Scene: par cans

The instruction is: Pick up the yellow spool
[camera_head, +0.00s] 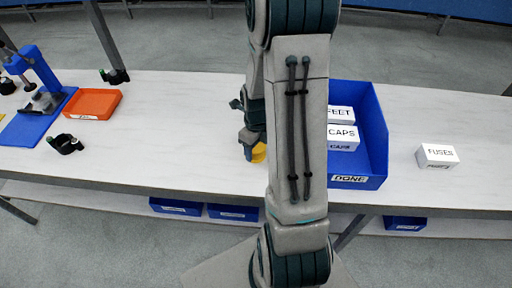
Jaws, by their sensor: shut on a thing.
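The yellow spool (259,153) is on or just above the white bench top, left of my arm and partly hidden by my gripper and arm. My gripper (250,150) points down at it and is shut on it. Only a small yellow part shows beside the fingers. I cannot tell whether the spool touches the bench.
A blue bin (376,130) marked DONE holds white boxes (342,137) to the right of my arm. A white FUSES box (437,155) stands farther right. The bench between is clear.

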